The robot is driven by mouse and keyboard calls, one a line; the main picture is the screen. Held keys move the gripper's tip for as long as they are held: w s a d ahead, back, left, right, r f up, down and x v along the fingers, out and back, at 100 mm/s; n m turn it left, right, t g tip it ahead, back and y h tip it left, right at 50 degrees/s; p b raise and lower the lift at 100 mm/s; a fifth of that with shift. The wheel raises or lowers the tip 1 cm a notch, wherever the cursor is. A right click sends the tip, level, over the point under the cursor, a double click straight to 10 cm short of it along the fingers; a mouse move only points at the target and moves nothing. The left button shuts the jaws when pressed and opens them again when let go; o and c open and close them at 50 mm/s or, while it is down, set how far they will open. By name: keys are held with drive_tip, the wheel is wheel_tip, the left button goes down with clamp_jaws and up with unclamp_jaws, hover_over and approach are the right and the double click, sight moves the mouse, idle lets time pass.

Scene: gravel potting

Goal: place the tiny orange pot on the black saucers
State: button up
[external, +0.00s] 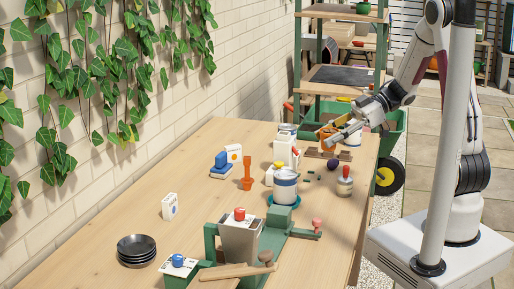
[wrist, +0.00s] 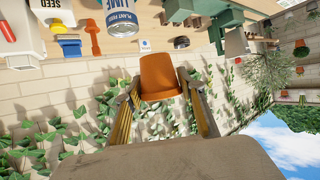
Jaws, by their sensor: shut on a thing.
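The tiny orange pot (wrist: 160,76) is between the two fingers of my gripper (wrist: 160,88) in the wrist view, and the fingers are shut on it. In the external view my gripper (external: 337,131) is over the far right end of the table, with the pot small and partly hidden by the fingers. The black saucers (external: 136,250) are stacked at the near left of the table, well apart from my gripper. Nothing is seen on top of them.
A green stand with a grey pot (external: 240,238) is right of the saucers, with a blue-knobbed item (external: 178,264) between. A labelled tin (external: 284,186), an orange tool (external: 247,172) and a white box (external: 169,206) stand mid-table. The brick wall (external: 60,205) runs along the left.

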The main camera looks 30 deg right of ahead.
drive_tip(key=shift+w+a, duration=0.3)
drive_tip(key=shift+w, duration=0.05)
drive_tip(key=w+a, duration=0.4)
drive_tip(key=a, duration=0.5)
drive_tip(key=w+a+f, duration=0.1)
drive_tip(key=w+a, duration=0.2)
drive_tip(key=a, duration=0.6)
drive_tip(key=w+a, duration=0.4)
drive_tip(key=a, duration=0.5)
drive_tip(key=s+a+f, duration=0.1)
drive_tip(key=s+a, duration=0.3)
drive_tip(key=a, duration=0.6)
drive_tip(key=s+a+f, duration=0.1)
drive_tip(key=s+a, duration=0.3)
drive_tip(key=a, duration=0.6)
drive_tip(key=s+a+f, duration=0.1)
drive_tip(key=s+a, duration=0.4)
drive_tip(key=a, duration=0.6)
drive_tip(key=shift+f, duration=0.4)
drive_tip(key=shift+f, duration=3.1)
drive_tip(key=shift+f, duration=0.1)
